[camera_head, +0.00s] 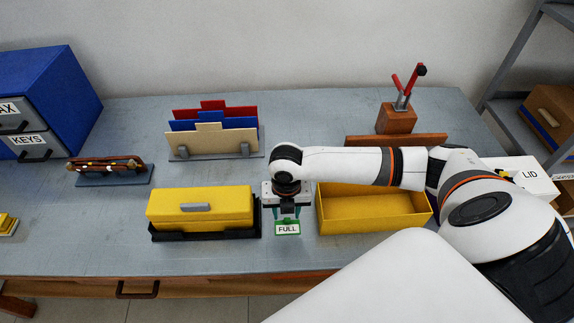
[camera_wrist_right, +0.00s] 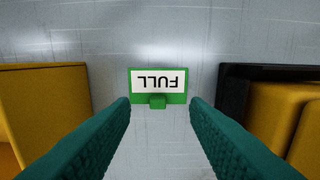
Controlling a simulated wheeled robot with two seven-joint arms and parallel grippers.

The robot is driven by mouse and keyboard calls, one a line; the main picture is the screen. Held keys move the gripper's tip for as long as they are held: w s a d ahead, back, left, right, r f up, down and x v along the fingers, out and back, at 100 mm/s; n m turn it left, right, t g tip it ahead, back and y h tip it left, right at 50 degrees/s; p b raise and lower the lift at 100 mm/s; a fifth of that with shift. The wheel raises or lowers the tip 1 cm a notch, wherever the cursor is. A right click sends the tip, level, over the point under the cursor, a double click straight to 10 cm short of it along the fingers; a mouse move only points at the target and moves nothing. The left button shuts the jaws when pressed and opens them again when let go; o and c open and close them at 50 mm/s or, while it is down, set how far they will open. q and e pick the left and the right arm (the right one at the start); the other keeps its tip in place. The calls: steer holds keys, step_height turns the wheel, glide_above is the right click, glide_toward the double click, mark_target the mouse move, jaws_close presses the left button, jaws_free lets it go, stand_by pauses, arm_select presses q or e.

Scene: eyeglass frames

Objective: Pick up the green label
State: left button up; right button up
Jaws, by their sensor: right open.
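My right gripper (camera_head: 287,211) is over the label in the head view. In the right wrist view its teal fingers (camera_wrist_right: 160,103) are apart, one on each side of the tab, with nothing between them that they visibly touch. My left gripper is not in view.
The yellow lidded box (camera_head: 200,207) on a black tray (camera_head: 206,235) stands left of the label. The open yellow box (camera_head: 372,222) stands right. A file rack (camera_head: 214,157) and a wooden block with red-handled tools (camera_head: 396,118) are behind. The table's front edge is near.

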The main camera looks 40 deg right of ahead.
mark_target(287, 221)
steer(key=f, duration=0.3)
steer(key=shift+d+f+p, duration=0.2)
steer(key=shift+f+p, duration=0.1)
steer(key=shift+f, duration=0.4)
steer(key=shift+w+f, duration=0.1)
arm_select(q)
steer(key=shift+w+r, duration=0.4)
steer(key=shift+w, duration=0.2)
arm_select(e)
jaws_close()
